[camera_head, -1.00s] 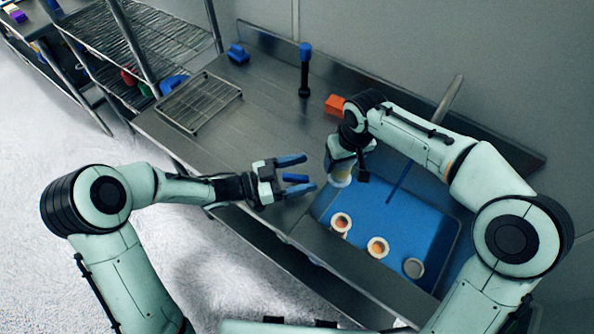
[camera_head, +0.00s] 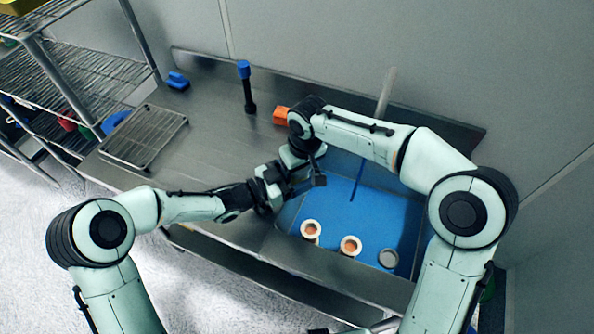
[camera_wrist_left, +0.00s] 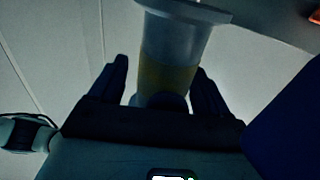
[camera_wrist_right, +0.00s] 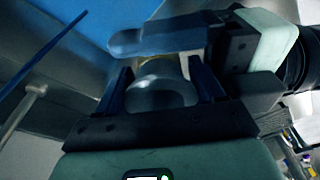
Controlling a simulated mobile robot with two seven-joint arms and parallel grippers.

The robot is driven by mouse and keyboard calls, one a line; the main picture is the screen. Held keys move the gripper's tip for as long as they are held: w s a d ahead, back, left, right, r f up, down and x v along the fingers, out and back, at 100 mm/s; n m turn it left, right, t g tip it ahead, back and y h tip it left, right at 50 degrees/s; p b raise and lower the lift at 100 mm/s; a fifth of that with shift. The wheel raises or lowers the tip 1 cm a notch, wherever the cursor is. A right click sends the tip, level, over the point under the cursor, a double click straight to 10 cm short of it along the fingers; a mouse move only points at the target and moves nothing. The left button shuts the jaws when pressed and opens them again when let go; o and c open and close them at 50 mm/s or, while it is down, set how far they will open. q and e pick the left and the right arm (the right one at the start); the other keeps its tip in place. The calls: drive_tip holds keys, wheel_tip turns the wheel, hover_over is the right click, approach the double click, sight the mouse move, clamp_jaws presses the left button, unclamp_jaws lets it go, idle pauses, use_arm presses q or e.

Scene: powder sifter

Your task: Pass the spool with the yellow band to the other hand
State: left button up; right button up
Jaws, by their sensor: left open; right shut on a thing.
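The spool with the yellow band (camera_wrist_left: 170,66) stands between the two fingers of my left gripper (camera_wrist_left: 160,68) in the left wrist view. It is grey with a wide flange at the top of that picture and a dull yellow band around its middle. My left gripper is open around it. My right gripper (camera_wrist_right: 158,75) is shut on the spool, whose pale rounded end (camera_wrist_right: 160,95) shows between its fingers; a left gripper finger lies across just beyond. In the head view the two grippers meet over the left edge of the blue area, and the spool is hidden there.
Several other round spools, including a pale one (camera_head: 311,230) and a grey one (camera_head: 388,258), stand along the near side of the blue area (camera_head: 385,215). A wire rack (camera_head: 145,135), a blue-topped black tool (camera_head: 246,88) and an orange block (camera_head: 281,116) are on the steel counter.

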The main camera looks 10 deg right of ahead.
use_arm(q)
drive_tip(key=c, duration=1)
drive_tip(key=shift+c, duration=1)
use_arm(e)
drive_tip(key=o, duration=1.3)
drive_tip(key=shift+a, duration=0.1)
drive_tip(key=shift+s+a, duration=0.15)
use_arm(q)
drive_tip(key=shift+d+r, duration=0.1)
use_arm(e)
drive_tip(key=r, duration=0.7)
drive_tip(key=s+d+r, duration=0.1)
drive_tip(key=r, duration=0.2)
drive_tip(key=shift+s+r, duration=0.1)
drive_tip(key=shift+r, duration=0.25)
drive_tip(key=shift+d+r, duration=0.2)
drive_tip(key=shift+r, duration=0.4)
